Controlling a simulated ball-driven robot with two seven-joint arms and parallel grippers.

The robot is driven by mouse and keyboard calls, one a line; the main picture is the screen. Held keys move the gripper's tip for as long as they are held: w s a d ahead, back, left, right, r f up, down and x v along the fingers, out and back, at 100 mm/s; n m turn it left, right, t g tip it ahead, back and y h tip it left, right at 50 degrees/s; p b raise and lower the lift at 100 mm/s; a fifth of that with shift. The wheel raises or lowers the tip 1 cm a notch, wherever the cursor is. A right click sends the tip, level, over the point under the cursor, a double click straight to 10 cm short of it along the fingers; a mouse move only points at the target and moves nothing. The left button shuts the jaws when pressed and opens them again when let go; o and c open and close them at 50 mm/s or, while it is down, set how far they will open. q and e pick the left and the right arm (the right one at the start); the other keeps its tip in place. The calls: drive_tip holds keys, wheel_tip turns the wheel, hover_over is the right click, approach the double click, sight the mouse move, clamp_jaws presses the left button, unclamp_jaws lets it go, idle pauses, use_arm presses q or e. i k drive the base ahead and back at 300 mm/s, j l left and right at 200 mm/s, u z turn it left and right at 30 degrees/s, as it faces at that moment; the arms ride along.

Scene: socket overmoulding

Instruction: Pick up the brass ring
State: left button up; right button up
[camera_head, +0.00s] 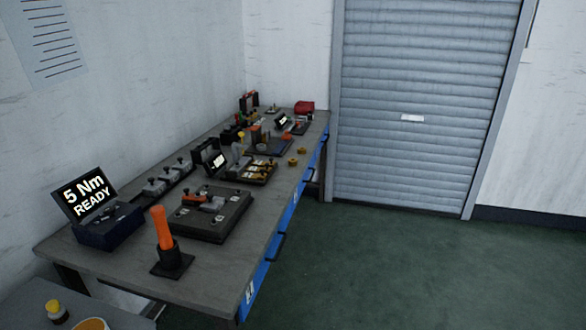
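Two small yellow, brass-coloured round pieces lie near the right edge of the long bench, the nearer one (292,162) and the farther one (302,150). They are too small for me to tell which, if either, is the brass ring. A dark tray (248,181) just left of them holds several more yellow pieces, whose shapes I cannot make out. Neither of my grippers shows in this view.
The grey bench (215,278) runs along the left wall. On its near half stand a screen reading "5 Nm READY" (86,194), an orange-handled tool (162,228) in a black stand and a dark fixture plate (236,226). Green floor (400,270) is clear right of it.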

sight(292, 161)
drive_tip(key=i, duration=0.1)
drive_tip(key=l+u, duration=0.1)
drive_tip(key=u, duration=0.35)
drive_tip(key=i+l+u, duration=0.2)
drive_tip(key=l, duration=0.15)
drive_tip(key=i+l+u, duration=0.15)
drive_tip(key=l, duration=0.15)
drive_tip(key=i+l+u, duration=0.2)
drive_tip(key=l, duration=0.2)
drive_tip(key=l+u, duration=0.15)
drive_tip(key=l, duration=0.2)
